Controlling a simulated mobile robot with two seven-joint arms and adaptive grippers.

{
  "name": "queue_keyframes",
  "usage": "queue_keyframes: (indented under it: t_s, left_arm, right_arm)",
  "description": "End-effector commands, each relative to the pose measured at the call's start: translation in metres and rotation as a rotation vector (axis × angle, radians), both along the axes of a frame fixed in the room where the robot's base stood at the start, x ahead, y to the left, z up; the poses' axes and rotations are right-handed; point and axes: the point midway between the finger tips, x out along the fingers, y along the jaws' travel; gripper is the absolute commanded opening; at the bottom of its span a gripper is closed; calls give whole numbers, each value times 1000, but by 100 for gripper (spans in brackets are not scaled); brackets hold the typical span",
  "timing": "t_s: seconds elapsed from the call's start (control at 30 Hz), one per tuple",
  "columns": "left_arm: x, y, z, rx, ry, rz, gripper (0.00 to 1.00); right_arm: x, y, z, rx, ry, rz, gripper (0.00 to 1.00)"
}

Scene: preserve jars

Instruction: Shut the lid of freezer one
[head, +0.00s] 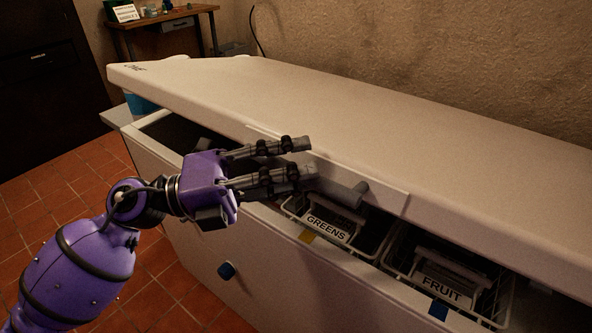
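The white chest freezer (190,240) stands across the view. Its lid (400,130) is part-way open, with a gap along the front through which the inside shows. A grey bar handle (343,190) is on the lid's front edge. My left gripper (312,158) is at this handle, its two fingers apart and pointing right. The fingers overlap part of the handle in the view, and I cannot tell whether they touch it. The lid has small lettering at its far left corner, too small to read. My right gripper is not in view.
Wire baskets labelled GREENS (328,228) and FRUIT (441,288) sit inside the freezer below the lid. A wooden table (165,17) stands at the back left. Red tiled floor (50,190) is clear at left.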

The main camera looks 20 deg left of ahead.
Motion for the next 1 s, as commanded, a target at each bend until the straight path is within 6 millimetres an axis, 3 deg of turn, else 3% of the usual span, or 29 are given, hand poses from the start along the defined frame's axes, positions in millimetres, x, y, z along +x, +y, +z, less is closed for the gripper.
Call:
queue_keyframes:
  t_s: [0.17, 0.6, 1.0]
  left_arm:
    - [-8, 18, -4, -1, 5, 4, 35]
    - [-46, 94, -16, 0, 4, 3, 35]
    - [-53, 106, -17, 0, 0, 1, 35]
  right_arm:
    - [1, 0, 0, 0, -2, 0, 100]
    - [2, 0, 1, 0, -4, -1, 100]
    - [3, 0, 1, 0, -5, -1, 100]
